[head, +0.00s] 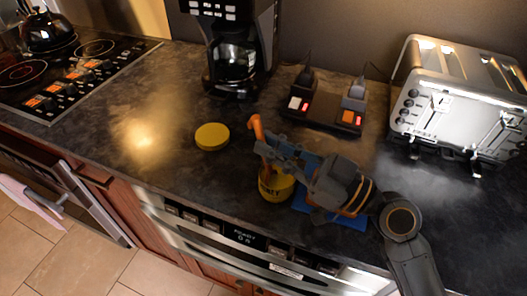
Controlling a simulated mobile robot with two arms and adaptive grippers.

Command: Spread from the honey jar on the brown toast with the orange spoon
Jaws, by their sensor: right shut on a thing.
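My right gripper (268,153) is shut on the orange spoon (257,128). The spoon's orange handle sticks up above the fingers. The yellow honey jar (273,191) stands open near the counter's front edge, just below the fingers. A blue board (348,221) lies right of the jar, largely covered by my gripper. The brown toast cannot be made out clearly; my gripper and wrist cover the middle of the board. My left gripper is not in view.
A yellow lid (212,136) lies on the counter left of the jar. A coffee maker (236,50) stands behind. A black holder (322,110) with two upright devices and a silver toaster (460,95) stand at the back right. A cooktop (70,75) is at left. The left counter is clear.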

